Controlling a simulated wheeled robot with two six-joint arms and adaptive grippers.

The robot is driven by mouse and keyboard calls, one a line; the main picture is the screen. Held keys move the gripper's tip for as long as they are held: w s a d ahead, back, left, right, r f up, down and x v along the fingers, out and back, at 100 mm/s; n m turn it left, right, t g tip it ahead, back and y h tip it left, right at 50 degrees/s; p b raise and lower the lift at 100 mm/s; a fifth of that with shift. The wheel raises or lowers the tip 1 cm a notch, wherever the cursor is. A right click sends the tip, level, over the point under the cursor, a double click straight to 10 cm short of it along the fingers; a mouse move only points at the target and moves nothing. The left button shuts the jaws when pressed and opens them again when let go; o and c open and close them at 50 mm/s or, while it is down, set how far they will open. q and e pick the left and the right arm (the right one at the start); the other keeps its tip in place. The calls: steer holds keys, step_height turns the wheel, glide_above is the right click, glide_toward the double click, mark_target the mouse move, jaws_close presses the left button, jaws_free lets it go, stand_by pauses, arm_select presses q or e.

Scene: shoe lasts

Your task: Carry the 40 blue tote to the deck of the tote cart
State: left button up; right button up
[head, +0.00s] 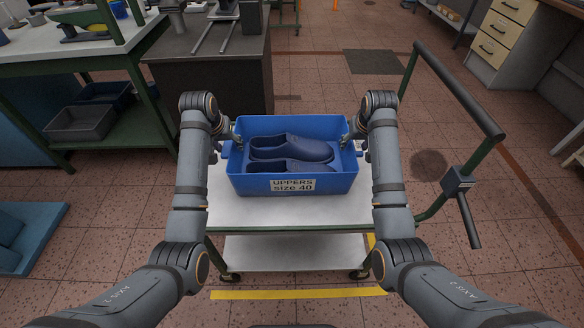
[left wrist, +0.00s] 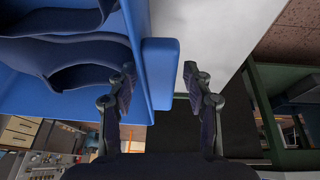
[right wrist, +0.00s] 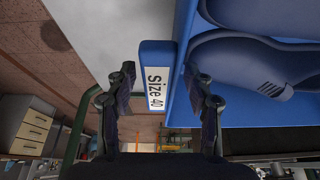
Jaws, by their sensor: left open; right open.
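The blue tote (head: 295,186), labelled "UPPERS size 40", stands on the white deck of the tote cart (head: 290,213) and holds dark blue shoe uppers (head: 290,148). My left gripper (head: 226,146) is at the tote's left end; in the left wrist view its open fingers (left wrist: 163,85) straddle the tote's end handle (left wrist: 160,72) without closing on it. My right gripper (head: 358,140) is at the right end; in the right wrist view its open fingers (right wrist: 160,88) are either side of the "size 40" handle (right wrist: 155,75). The tote looks level.
The cart's green push handle (head: 455,90) rises at the right. A dark cabinet (head: 210,75) stands behind the cart. Yellow tape (head: 298,294) marks the floor in front. Open tiled floor lies to the right.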

arm_select(q)
steer(key=v, duration=1.1)
arm_select(e)
steer(key=v, duration=0.7)
steer(key=shift+s+r, duration=0.15)
steer(key=shift+r, duration=0.15)
